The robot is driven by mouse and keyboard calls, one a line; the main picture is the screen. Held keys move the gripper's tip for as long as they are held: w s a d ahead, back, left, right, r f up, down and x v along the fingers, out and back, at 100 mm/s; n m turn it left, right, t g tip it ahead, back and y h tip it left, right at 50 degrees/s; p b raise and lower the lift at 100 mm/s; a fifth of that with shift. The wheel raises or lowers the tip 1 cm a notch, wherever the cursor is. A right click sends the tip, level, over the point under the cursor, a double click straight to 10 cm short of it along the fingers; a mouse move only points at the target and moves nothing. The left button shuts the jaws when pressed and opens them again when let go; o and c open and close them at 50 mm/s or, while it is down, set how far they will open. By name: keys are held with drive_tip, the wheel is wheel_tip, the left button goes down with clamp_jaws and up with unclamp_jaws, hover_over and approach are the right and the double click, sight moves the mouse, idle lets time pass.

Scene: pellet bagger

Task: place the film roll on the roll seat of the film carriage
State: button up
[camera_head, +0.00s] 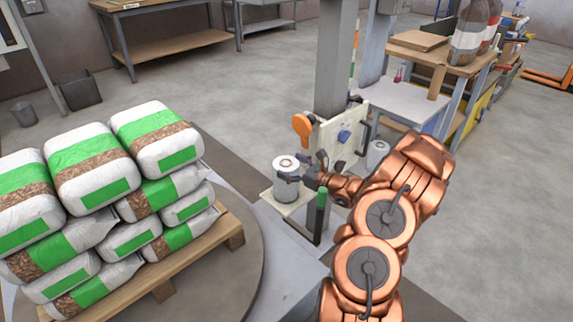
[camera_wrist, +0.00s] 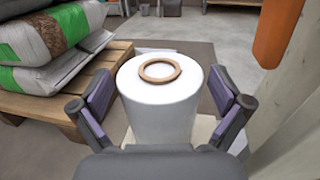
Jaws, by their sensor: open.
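The film roll (camera_head: 286,180) is a white cylinder standing upright on a small pale plate (camera_head: 292,209) that looks like the roll seat, low on the film carriage (camera_head: 347,134) beside the grey post. In the wrist view the white roll (camera_wrist: 160,108) shows a brown core ring on its top. My gripper (camera_head: 303,173) is open at the roll. In the wrist view its two fingers (camera_wrist: 160,84) stand on either side of the roll, with small gaps visible. The core's fit on the seat is hidden beneath the roll.
A pallet (camera_head: 185,262) stacked with white and green bags (camera_head: 95,172) stands close on the left. An orange paddle-shaped part (camera_head: 302,127) rises just behind the roll. Another pale cylinder (camera_head: 377,152) sits behind my arm.

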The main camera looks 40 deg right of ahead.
drive_tip(key=p+v, duration=0.2)
drive_tip(key=v, duration=0.8)
drive_tip(key=shift+s, duration=0.35)
drive_tip(key=shift+d, duration=0.15)
